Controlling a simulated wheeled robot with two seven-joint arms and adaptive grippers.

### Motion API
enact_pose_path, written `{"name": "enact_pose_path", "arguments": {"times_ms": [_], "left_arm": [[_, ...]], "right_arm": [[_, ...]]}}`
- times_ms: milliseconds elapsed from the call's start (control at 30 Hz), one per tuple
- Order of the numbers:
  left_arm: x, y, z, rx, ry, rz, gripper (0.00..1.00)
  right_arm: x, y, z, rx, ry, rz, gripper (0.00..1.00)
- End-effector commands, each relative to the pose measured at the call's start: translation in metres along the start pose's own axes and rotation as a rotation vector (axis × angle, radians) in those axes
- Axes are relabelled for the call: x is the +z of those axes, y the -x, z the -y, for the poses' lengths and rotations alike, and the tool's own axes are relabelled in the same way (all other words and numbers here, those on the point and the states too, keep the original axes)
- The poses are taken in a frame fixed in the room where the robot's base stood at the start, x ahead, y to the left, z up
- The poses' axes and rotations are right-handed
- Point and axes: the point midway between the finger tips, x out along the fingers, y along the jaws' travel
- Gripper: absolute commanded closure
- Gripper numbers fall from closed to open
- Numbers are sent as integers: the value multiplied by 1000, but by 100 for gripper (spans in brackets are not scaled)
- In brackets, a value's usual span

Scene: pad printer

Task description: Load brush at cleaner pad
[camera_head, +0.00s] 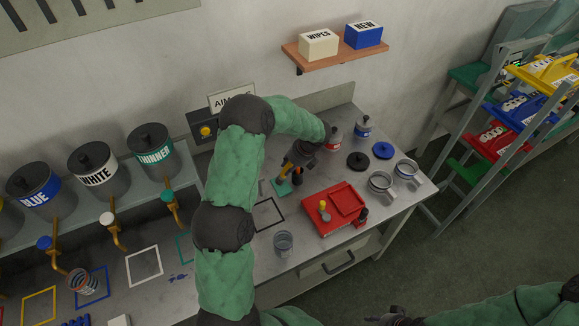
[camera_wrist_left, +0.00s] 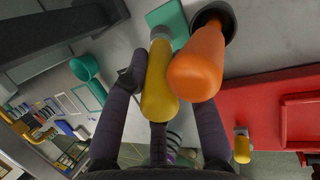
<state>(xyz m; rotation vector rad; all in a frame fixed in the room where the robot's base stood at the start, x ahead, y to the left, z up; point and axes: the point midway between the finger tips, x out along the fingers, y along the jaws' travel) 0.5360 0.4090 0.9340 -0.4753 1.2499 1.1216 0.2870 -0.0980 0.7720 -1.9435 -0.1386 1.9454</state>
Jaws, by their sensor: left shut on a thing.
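My left gripper (camera_head: 287,170) is shut on a yellow-handled brush (camera_wrist_left: 160,85) and points down at the back of the bench. The brush's grey ferrule end is over the teal cleaner pad (camera_wrist_left: 165,20); I cannot tell whether it touches. The pad also shows in the head view (camera_head: 281,187). An orange handle (camera_wrist_left: 197,65) stands in a dark round cup (camera_wrist_left: 228,16) right beside the brush and overlaps it in the wrist view. A dark part of my right gripper (camera_head: 400,319) shows at the bottom edge; its fingers are unclear.
A red tray (camera_head: 318,198) with a yellow-handled tool (camera_head: 323,212) lies right of the pad. A clear cup (camera_head: 283,243) stands in front. Tins and lids crowd the right end. Paint pots (camera_head: 93,165) line the left shelf. A black outlined square (camera_head: 267,213) is empty.

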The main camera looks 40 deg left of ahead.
Motion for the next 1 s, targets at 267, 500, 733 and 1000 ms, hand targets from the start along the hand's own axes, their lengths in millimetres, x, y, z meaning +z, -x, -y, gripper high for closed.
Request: {"name": "enact_pose_path", "arguments": {"times_ms": [267,500,733,1000], "left_arm": [[-1,-3,1,0,0,0,100],[-2,-5,2,0,0,0,100],[-2,-8,2,0,0,0,100],[-3,-10,3,0,0,0,100]], "right_arm": [[0,-2,-1,0,0,0,60],[0,-3,-1,0,0,0,60],[0,-4,-1,0,0,0,60],[0,-5,-2,0,0,0,60]]}}
